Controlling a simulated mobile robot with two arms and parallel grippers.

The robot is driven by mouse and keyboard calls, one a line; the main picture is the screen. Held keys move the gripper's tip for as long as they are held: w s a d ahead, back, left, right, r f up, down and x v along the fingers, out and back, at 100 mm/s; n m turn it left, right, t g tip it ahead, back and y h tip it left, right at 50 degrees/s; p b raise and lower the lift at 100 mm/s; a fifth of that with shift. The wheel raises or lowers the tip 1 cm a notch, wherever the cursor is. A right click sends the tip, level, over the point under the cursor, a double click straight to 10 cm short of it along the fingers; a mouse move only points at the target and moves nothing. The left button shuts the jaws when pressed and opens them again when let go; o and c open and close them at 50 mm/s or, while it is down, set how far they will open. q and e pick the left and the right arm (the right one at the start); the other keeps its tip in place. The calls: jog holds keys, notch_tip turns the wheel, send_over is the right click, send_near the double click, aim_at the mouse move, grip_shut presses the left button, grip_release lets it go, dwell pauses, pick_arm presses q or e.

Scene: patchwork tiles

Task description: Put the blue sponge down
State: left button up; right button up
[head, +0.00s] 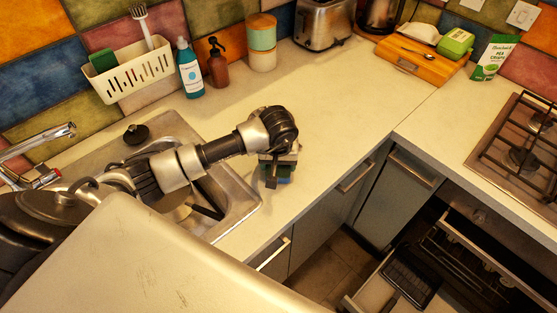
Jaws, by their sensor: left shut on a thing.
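My left gripper (279,162) reaches over the counter just right of the sink, pointing down. It is shut on the blue sponge (283,175), which shows only in part below the fingers; the gripper hides the rest. The sponge is over the pale counter (330,122), near its front edge. I cannot tell whether its underside touches the counter. My right gripper is not in view.
The sink (237,206) lies left of the gripper. Free counter extends behind and right. A drawer with a black tray (411,277) is open below.

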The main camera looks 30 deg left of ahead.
pick_arm(q)
jog(key=shift+f, duration=0.45)
jog(key=shift+f, duration=0.1)
jog(key=o, duration=0.8)
